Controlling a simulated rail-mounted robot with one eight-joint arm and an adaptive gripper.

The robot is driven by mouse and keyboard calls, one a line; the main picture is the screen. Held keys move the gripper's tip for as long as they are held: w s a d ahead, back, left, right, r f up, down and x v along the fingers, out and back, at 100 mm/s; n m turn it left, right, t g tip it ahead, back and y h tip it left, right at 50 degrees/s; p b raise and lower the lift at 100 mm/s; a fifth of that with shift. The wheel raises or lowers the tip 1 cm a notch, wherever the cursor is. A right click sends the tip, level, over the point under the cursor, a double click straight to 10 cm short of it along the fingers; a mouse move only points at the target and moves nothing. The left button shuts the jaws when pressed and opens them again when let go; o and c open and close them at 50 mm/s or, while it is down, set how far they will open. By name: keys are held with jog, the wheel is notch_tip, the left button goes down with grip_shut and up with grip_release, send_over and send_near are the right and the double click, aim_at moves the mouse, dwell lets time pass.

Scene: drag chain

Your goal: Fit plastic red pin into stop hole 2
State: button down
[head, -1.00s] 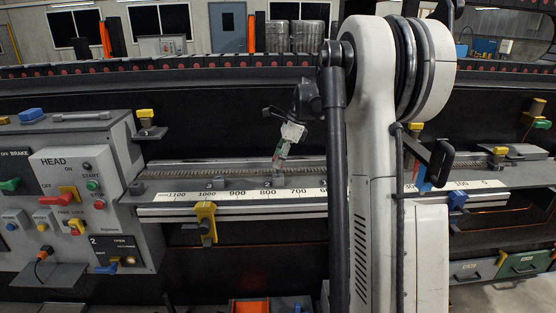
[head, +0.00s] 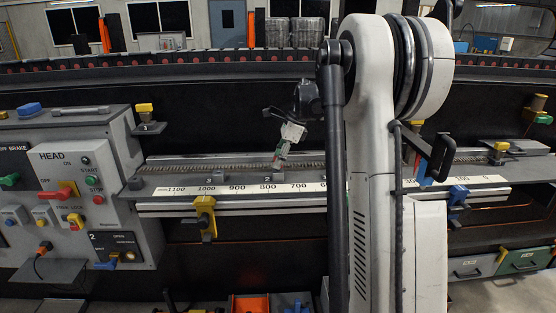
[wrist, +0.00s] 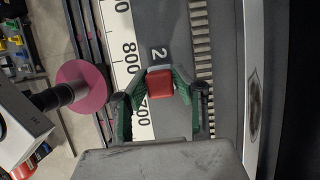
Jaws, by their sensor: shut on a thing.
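My gripper (wrist: 160,90) has green fingers shut on the red pin, whose square red head (wrist: 160,83) shows between the fingertips in the wrist view. The plate marked 2 (wrist: 157,54) lies just beyond the pin, beside the scale. The pin covers whatever is directly under it, so stop hole 2 is hidden and I cannot tell how deep the pin sits. In the head view my gripper (head: 282,158) points down, tilted, close above the rail at the stop marked 2 (head: 268,178). The pin is too small to make out there.
A number scale (head: 220,190) runs along the rail's front edge. The stop marked 3 (head: 209,180) is to the left. A yellow clamp (head: 205,217) hangs on the front edge. A grey HEAD control box (head: 75,190) stands at the far left. A toothed rack (wrist: 203,50) runs behind the plate.

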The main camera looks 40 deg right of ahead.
jog(key=shift+f+b, duration=0.35)
jog(key=shift+f, duration=0.3)
jog(key=c, duration=1.4)
grip_release()
jog(key=shift+o, duration=0.2)
jog(key=shift+r, duration=0.15)
jog(key=v, duration=1.2)
jog(key=s+a+n+t+h, duration=0.1)
jog(key=s+a+n, duration=0.45)
jog(key=a, duration=0.55)
jog(key=s+a+n+h, duration=0.1)
jog(key=s+a+n, duration=0.45)
jog(key=a, duration=0.65)
jog(key=s+a+f+n+t, duration=0.2)
jog(key=s+a+f+n, duration=0.3)
jog(key=s+a+n, duration=0.1)
jog(key=s+a+f+n+t+h, duration=0.1)
jog(key=s+a+f+n, duration=0.4)
jog(key=s, duration=0.5)
jog(key=a+n, duration=0.2)
jog(key=shift+s+n+t+h, duration=0.25)
jog(key=shift+n+t+h, duration=0.05)
jog(key=shift+n+t, duration=0.1)
